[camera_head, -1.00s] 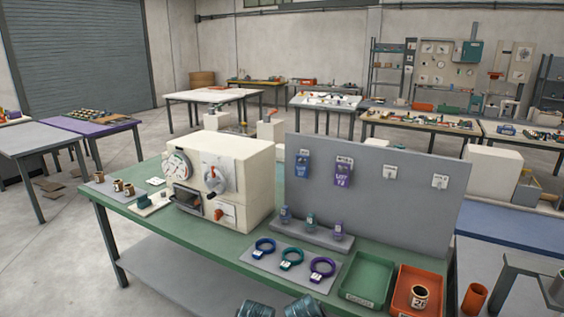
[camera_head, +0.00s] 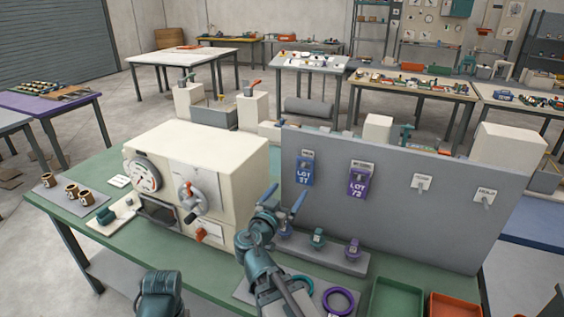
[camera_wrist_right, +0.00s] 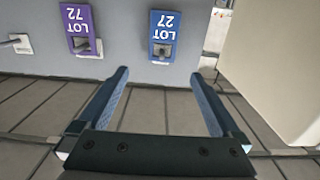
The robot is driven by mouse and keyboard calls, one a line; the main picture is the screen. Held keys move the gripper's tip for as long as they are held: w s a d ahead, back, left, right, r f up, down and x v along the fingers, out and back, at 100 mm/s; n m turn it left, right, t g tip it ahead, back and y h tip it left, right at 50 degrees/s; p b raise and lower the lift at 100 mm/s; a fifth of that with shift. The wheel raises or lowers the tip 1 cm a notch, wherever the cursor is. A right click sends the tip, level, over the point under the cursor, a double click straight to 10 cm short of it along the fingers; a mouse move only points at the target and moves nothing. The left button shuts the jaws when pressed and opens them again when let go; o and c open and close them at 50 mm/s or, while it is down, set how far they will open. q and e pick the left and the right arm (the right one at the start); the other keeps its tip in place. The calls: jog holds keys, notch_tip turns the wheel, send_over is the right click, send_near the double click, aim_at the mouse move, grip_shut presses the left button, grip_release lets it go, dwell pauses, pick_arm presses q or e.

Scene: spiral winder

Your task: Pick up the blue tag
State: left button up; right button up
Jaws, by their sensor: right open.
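The blue tag (camera_head: 305,172), marked with a lot number, hangs on a peg on the upright grey panel. It also shows upside down in the right wrist view (camera_wrist_right: 164,24), ahead of the space between the fingers. My right gripper (camera_head: 284,200) is open and empty, in front of the panel and a little below and left of the tag in the head view. In the wrist view, the right gripper's fingers (camera_wrist_right: 160,76) are apart and do not reach the tag. My left gripper is not in view; only a teal part of my left arm shows at the bottom.
A purple tag (camera_head: 359,183) hangs to the right, beside two pegs without tags. A cream machine (camera_head: 215,165) stands close on the left. Below the panel are a grey ledge (camera_head: 335,255) with small tagged items, a purple ring (camera_head: 338,301), a green tray (camera_head: 398,298) and an orange tray (camera_head: 455,304).

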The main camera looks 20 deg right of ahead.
aim_at(303, 167)
jog(key=x, duration=0.8)
jog(key=shift+w+d+r, duration=0.2)
jog(key=shift+w, duration=0.15)
jog(key=x, duration=0.5)
jog(key=shift+w+a, duration=0.1)
jog(key=shift+w, duration=0.1)
jog(key=shift+c, duration=0.2)
jog(key=c, duration=1.2)
jog(key=shift+r, duration=0.1)
jog(key=shift+c, duration=0.2)
